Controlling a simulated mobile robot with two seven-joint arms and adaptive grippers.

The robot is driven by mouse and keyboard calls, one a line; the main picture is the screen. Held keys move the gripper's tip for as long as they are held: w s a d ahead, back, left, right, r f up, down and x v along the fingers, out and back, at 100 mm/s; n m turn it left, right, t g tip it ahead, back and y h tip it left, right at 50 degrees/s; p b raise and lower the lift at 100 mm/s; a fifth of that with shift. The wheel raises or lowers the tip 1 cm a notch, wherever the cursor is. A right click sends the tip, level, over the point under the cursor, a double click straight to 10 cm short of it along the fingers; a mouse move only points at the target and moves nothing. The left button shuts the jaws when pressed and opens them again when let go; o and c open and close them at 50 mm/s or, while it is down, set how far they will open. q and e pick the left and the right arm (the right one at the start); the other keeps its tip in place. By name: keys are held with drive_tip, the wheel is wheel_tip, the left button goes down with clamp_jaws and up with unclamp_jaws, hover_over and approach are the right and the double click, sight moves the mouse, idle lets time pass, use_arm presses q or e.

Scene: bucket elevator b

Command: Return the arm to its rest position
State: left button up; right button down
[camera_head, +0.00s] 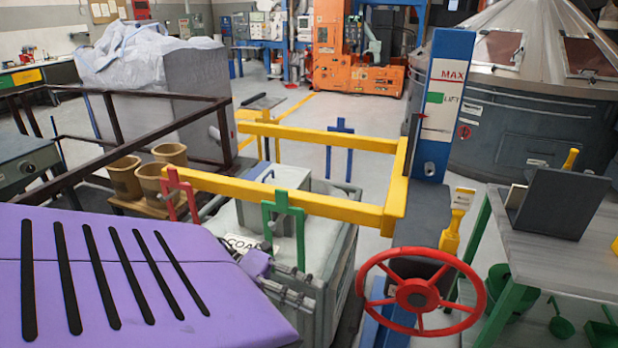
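My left arm is a large purple link with black slots across the lower left of the head view. Beyond its end, my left gripper (288,290) shows small, with grey and dark parts, over the near side of a grey-green bin marked "COA…" (335,262). Its fingers are partly hidden and blend into the bin, so I cannot tell whether they are open or shut, or touching it. My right arm and gripper are not in view.
A yellow frame (350,205) with red (180,195) and green (284,222) brackets spans the bin. A red handwheel (418,294) stands at right, below a blue lift column (440,110). A grey table (555,245) is far right; brown buckets (125,180) and dark railings are left.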

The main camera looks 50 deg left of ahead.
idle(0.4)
use_arm(q)
drive_tip(key=w+a+f+n+t+y, duration=0.3)
drive_tip(key=w+f+n+t+y, duration=0.15)
drive_tip(key=n, duration=0.25)
drive_tip(key=s+d+f+n+y, duration=0.2)
drive_tip(key=f+n+y, duration=0.2)
drive_tip(key=f+n, duration=0.2)
drive_tip(key=s+d+f+n+y, duration=0.2)
drive_tip(key=s+f+n+y, duration=0.15)
drive_tip(key=f+n, duration=0.2)
drive_tip(key=s+d+f+n+g, duration=0.1)
drive_tip(key=s+d+f+n, duration=0.1)
drive_tip(key=d, duration=0.5)
drive_tip(key=s+d+f+n+g+p, duration=0.1)
drive_tip(key=s+d+f+n+g, duration=0.1)
drive_tip(key=s+d+n, duration=0.2)
drive_tip(key=s+d+f+n+g, duration=0.1)
drive_tip(key=s+d+f+n, duration=0.2)
drive_tip(key=d, duration=0.7)
drive_tip(key=shift+s+n, duration=0.6)
drive_tip(key=shift+n, duration=0.05)
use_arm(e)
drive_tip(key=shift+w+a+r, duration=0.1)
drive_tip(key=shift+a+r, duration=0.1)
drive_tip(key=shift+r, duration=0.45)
